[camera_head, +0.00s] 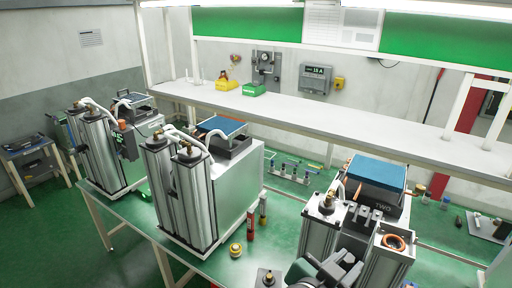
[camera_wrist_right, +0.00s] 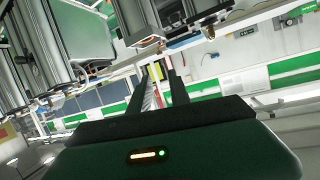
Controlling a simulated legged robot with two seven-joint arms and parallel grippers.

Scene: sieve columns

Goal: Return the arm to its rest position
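My right gripper (camera_head: 335,268) shows at the bottom edge of the head view, in front of the nearest column unit on the right. In the right wrist view its two dark fingers stand apart, and the gap between the fingertips (camera_wrist_right: 158,76) is empty. The picture there is tilted, with columns at the upper left. My left gripper is not in view. The steel twin columns (camera_head: 184,200) stand upright at the middle of the bench, and another pair (camera_head: 100,150) stands farther left. The right column unit (camera_head: 318,228) is partly hidden by my right arm.
The green bench (camera_head: 215,262) carries the units. A yellow round item (camera_head: 236,250) and a red cylinder (camera_head: 251,222) stand between the middle and right units. A white shelf (camera_head: 330,119) runs behind them. An orange ring (camera_head: 394,242) lies on the right unit.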

